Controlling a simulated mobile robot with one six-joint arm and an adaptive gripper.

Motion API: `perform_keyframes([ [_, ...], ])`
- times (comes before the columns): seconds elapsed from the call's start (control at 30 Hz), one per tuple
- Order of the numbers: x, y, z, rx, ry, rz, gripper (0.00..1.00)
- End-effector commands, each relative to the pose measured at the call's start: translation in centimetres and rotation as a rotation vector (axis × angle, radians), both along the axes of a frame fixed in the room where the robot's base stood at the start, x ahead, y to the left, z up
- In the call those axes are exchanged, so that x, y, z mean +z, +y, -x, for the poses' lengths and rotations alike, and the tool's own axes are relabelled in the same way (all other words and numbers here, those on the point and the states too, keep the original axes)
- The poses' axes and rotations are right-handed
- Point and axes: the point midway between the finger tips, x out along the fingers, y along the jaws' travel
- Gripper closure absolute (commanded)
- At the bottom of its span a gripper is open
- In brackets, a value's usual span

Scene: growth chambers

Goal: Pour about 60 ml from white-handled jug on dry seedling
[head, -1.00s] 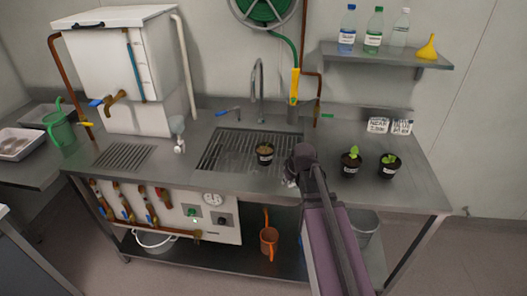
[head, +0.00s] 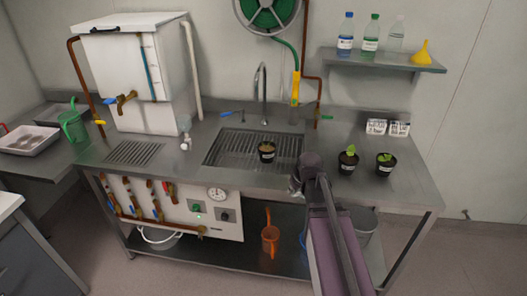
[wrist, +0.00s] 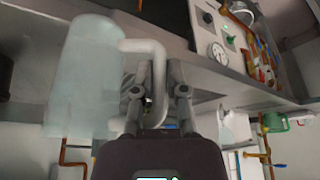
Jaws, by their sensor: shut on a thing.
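The jug (wrist: 82,80) is a pale, translucent body in the wrist view, with a white handle (wrist: 143,46). My gripper (wrist: 155,88) is shut on that handle, with the jug body beside it on the left. In the head view my arm hides most of the gripper and jug. A dark pot (head: 266,152) with a brownish top stands on the sink grating, left of my arm's end; its plant is too small to make out. Two dark pots with green seedlings, one (head: 348,161) and another (head: 385,164), stand on the counter to the right.
A tap (head: 263,95) rises behind the sink (head: 225,150). A white tank (head: 130,70) stands at the left, and a shelf (head: 380,62) holds bottles and a yellow funnel. The front right counter is clear.

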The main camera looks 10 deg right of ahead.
Motion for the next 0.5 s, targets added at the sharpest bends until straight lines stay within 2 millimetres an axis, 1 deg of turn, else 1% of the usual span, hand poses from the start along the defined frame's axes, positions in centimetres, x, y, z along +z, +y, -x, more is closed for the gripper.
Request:
perform_keyframes([
  [0.5,0.01,0.79,-0.06,0.01,0.0,0.001,1.0],
])
